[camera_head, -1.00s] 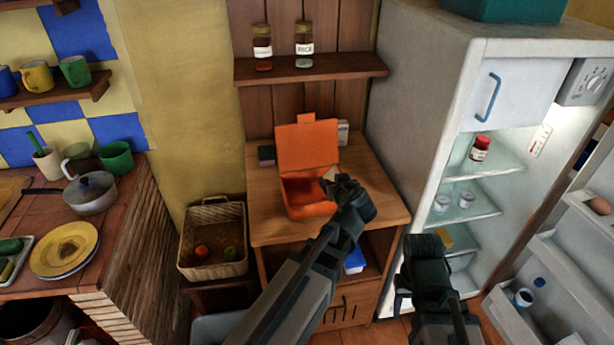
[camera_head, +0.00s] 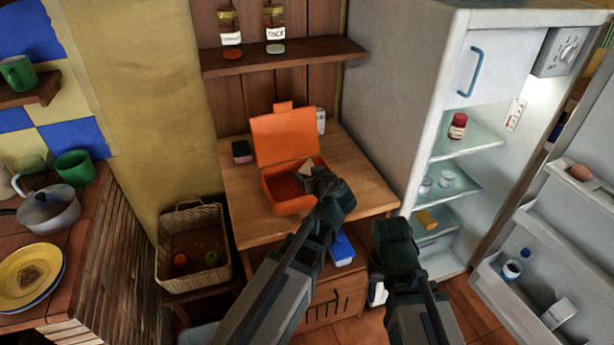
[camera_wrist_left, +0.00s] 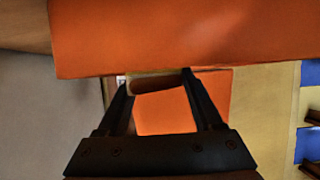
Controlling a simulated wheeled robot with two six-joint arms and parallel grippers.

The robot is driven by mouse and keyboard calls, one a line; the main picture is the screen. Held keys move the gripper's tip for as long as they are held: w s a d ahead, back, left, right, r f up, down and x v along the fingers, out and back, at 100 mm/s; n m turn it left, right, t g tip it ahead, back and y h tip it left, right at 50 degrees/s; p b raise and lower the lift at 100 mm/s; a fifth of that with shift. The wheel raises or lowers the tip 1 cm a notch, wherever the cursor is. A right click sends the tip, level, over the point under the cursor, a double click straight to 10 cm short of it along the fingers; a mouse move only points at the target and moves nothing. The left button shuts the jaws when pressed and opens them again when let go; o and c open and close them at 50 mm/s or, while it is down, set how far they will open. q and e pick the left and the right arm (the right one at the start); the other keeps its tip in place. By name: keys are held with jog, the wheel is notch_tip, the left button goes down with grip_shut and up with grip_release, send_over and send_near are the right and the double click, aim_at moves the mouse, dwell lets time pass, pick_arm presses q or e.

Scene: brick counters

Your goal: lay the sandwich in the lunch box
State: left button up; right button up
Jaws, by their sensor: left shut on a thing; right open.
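The orange lunch box (camera_head: 290,205) stands open on the wooden cabinet, with its lid (camera_head: 285,138) raised at the back. My left gripper (camera_head: 314,179) is shut on the sandwich (camera_head: 306,168), a small pale wedge, at the right side of the box opening. The gripper hides much of the sandwich; I cannot tell whether it touches the box. In the left wrist view, a tan and brown strip of the sandwich shows between the fingertips (camera_wrist_left: 156,80), with orange box surfaces around it. My right gripper (camera_head: 390,228) is open and empty, in front of the fridge, right of the cabinet.
A dark small box (camera_head: 242,151) and a white container (camera_head: 320,121) stand on the cabinet top (camera_head: 360,180). A shelf (camera_head: 290,56) with two jars is above. A wicker basket (camera_head: 192,250) is left. The open fridge (camera_head: 400,90) is right.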

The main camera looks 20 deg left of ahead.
pick_arm(q)
jog(key=shift+f+b, duration=0.6)
jog(key=o, duration=0.7)
jog(key=shift+r, duration=0.1)
